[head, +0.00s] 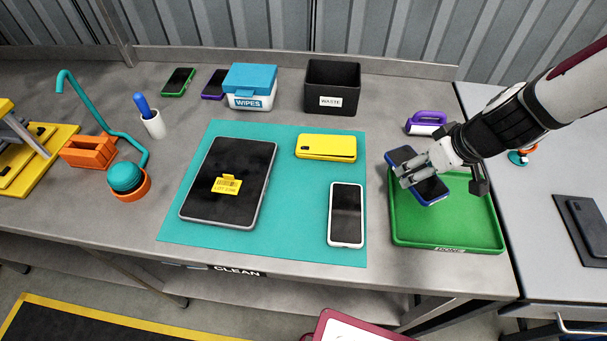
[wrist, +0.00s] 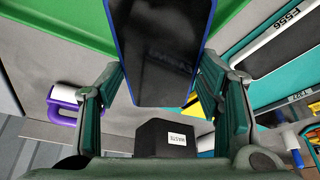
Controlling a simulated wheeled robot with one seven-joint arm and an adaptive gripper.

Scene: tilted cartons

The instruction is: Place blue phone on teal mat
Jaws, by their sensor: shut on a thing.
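The blue phone (head: 417,176) has a dark screen and blue edge, and is held above the left rear part of the green tray. My gripper (head: 415,177) is shut on it. In the wrist view, the phone (wrist: 162,50) sits between my two fingers (wrist: 165,100), its screen towards the camera. The teal mat (head: 285,220) lies to the left of the green tray. On the mat are a black tablet (head: 215,205) with a yellow tag, a yellow phone (head: 326,147) and a white-edged phone (head: 346,215).
The green tray (head: 450,241) with a "DONE" label holds nothing else visible. A black waste bin (head: 332,95) and wipes box (head: 250,88) stand behind the mat. A purple-handled item (head: 426,122) is behind the tray. Bare mat shows between the tablet and white-edged phone.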

